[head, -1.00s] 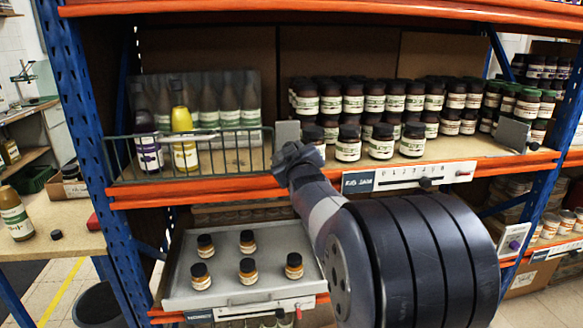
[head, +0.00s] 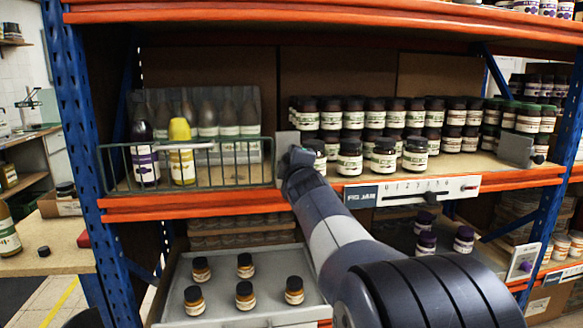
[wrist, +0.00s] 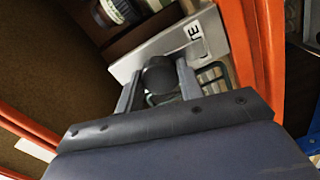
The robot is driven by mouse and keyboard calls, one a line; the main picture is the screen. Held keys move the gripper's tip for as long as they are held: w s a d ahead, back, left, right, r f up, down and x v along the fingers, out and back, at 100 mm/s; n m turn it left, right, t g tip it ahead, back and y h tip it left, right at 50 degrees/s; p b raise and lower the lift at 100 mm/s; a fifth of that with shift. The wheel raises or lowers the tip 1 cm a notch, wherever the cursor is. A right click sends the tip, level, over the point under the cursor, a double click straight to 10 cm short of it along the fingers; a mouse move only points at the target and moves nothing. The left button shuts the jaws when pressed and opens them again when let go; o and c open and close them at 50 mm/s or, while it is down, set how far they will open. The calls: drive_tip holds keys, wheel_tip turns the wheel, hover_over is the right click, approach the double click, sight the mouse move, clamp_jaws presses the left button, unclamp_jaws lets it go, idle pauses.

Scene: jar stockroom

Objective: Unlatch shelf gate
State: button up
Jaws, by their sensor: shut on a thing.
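The wire gate (head: 225,163) stands across the left part of the middle shelf, in front of the bottles. A grey latch plate (head: 287,143) stands at the gate's right end; it also shows in the wrist view (wrist: 215,45), with part of a label. My gripper (head: 300,157) is at this plate. In the wrist view its two fingers (wrist: 158,86) are shut on a dark round knob (wrist: 160,72) on the plate's face. In the head view my gripper hides the knob.
Small dark-lidded jars (head: 349,157) stand just right of my gripper. A dark bottle (head: 143,150) and a yellow one (head: 181,150) stand behind the gate. A tray (head: 210,318) of small jars lies below. A similar grey plate (head: 516,148) is at the shelf's right.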

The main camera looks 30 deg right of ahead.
drive_tip(key=shift+n, duration=0.5)
drive_tip(key=o, duration=1)
drive_tip(key=v, duration=1)
drive_tip(key=shift+s+p, duration=0.35)
drive_tip(key=shift+a, duration=0.1)
drive_tip(key=x, duration=1)
drive_tip(key=shift+w+b, duration=0.4)
drive_tip(key=shift+b, duration=0.05)
